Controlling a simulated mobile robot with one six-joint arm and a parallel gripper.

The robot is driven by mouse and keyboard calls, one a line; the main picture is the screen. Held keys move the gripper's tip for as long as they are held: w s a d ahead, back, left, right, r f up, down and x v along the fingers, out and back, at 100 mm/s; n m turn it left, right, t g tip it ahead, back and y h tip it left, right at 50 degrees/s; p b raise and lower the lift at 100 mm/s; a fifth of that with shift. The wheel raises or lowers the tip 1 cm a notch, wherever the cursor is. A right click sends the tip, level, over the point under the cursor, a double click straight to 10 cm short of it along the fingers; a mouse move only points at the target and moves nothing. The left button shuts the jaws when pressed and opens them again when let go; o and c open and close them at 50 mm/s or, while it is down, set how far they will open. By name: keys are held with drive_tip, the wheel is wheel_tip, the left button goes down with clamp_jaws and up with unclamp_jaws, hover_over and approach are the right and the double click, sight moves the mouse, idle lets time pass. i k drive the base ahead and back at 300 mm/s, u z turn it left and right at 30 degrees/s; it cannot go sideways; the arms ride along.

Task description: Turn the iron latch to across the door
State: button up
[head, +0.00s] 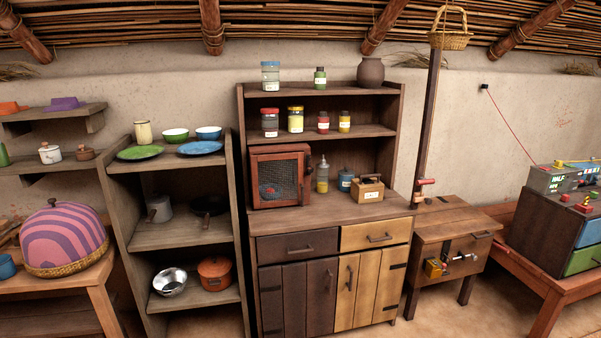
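A small cupboard with a red-framed mesh door (280,178) stands on the hutch counter, and its door looks closed. A reddish thing shows dimly behind the mesh. Any latch on that door is too small to make out. The hutch below has a dark double-plank door (297,298) and a light wooden door (368,292), both shut, with upright dark handles near where they meet. I cannot tell which piece is the iron latch. My gripper is not in view.
On the counter beside the mesh cupboard stand a yellow bottle (322,176), a blue pot (345,180) and a wooden box (368,189). An open shelf (172,235) stands at left. A bench (548,290) stands at right. Some floor shows between chest and bench.

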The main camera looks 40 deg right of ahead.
sight(309, 168)
drive_tip(key=z, duration=0.05)
drive_tip(key=i, duration=0.95)
drive_tip(key=u, duration=0.15)
drive_tip(key=k, duration=0.9)
drive_tip(key=z, duration=0.2)
drive_tip(key=i, duration=0.65)
drive_tip(key=u, duration=0.05)
